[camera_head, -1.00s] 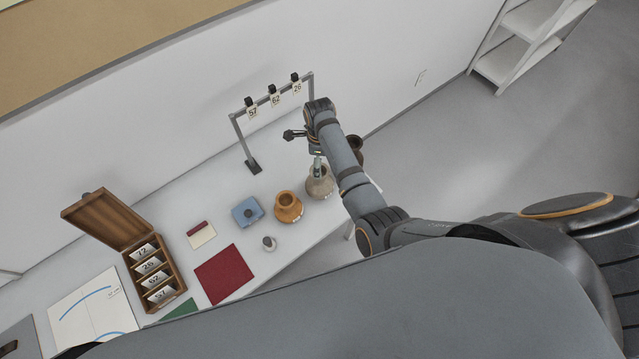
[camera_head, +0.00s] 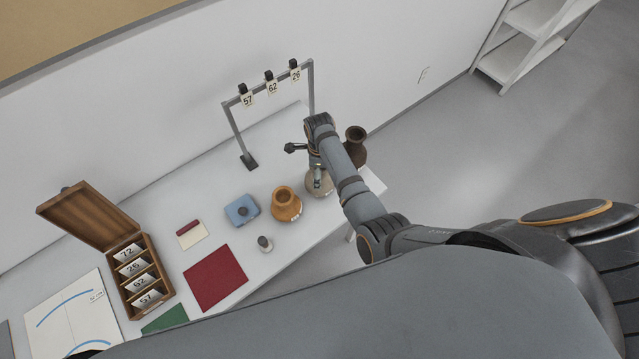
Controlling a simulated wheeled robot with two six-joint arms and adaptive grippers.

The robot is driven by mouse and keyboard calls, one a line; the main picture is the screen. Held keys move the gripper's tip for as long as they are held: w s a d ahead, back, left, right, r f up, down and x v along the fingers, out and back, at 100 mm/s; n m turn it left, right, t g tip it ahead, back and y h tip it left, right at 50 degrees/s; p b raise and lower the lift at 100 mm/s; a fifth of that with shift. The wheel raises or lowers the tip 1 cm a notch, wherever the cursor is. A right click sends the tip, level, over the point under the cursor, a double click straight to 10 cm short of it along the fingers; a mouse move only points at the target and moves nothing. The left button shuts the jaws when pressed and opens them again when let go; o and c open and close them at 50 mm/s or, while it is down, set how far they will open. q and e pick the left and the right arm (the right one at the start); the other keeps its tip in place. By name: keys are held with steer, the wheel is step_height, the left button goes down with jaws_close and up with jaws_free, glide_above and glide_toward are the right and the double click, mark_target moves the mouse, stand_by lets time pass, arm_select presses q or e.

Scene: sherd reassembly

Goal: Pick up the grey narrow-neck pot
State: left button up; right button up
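The grey narrow-neck pot (camera_head: 312,189) stands near the right end of the white table, partly hidden by my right arm. My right gripper (camera_head: 318,180) points down at the pot's neck, and its fingers are small and mostly covered by the arm. I cannot tell whether they are apart or closed on the neck. My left gripper is not in view.
An orange-brown pot (camera_head: 286,205) stands just left of the grey pot, and a dark brown pot (camera_head: 356,143) behind it to the right. A tag stand (camera_head: 236,135), blue box (camera_head: 241,209), small grey-topped object (camera_head: 265,244), red mat (camera_head: 214,279) and wooden card box (camera_head: 150,277) are also there.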

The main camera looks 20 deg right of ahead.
steer(key=shift+s+r, duration=0.1)
steer(key=shift+r, duration=0.05)
steer(key=c, duration=0.4)
jaws_close()
steer(key=shift+r, duration=0.1)
